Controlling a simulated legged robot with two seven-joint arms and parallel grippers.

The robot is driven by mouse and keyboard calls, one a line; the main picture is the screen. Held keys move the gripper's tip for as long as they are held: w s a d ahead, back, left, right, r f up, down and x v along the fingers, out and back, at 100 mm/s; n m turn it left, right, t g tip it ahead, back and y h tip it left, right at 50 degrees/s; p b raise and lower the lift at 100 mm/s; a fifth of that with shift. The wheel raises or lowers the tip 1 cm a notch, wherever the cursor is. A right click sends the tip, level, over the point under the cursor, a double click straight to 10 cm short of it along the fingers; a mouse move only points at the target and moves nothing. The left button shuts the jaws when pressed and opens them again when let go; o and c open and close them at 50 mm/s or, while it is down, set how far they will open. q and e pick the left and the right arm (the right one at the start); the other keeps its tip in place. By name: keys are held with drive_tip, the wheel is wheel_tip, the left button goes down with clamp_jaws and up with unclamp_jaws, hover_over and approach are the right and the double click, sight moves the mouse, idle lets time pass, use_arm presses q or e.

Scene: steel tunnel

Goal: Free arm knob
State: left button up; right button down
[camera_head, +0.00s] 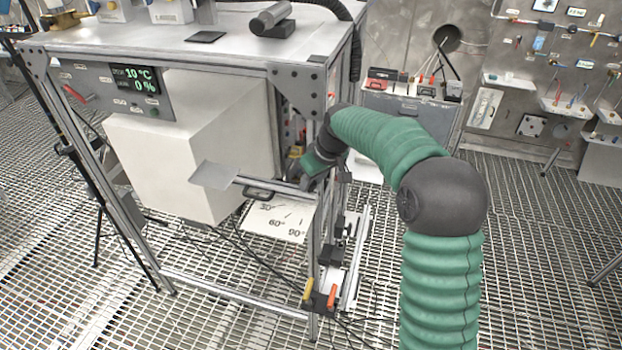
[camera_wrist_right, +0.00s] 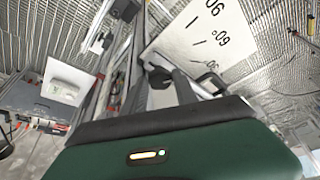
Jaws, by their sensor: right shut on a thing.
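A white plate (camera_head: 279,221) marked 30°, 60° and 90° lies under a metal arm bar (camera_head: 270,186) that has a flat grey paddle (camera_head: 214,175) on its left end. The plate also shows in the right wrist view (camera_wrist_right: 222,30). My right gripper (camera_head: 308,184) is at the bar's right end, by the frame post. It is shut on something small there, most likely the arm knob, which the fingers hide. In the right wrist view, the dark fingers (camera_wrist_right: 172,85) reach toward the frame beside the plate. My left gripper is out of view.
A big white box (camera_head: 185,160) hangs in the metal frame, left of my gripper. A display panel (camera_head: 133,80) reads 10 °C and 0 %. Yellow and orange handles (camera_head: 320,293) sit low on the frame. Open grating floor (camera_head: 535,250) lies to the right.

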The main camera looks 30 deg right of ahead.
drive_tip(key=n, duration=0.2)
drive_tip(key=n+y+p, duration=0.1)
drive_tip(key=n+y, duration=0.1)
drive_tip(key=n, duration=0.1)
drive_tip(key=shift+w+d+r+n+g, duration=0.1)
drive_tip(key=shift+w+d+n+g, duration=0.05)
drive_tip(key=shift+d+n+g, duration=0.2)
drive_tip(key=shift+p, duration=0.3)
drive_tip(key=c, duration=1)
unclamp_jaws()
drive_tip(key=shift+o, duration=0.2)
drive_tip(key=shift+a, duration=0.1)
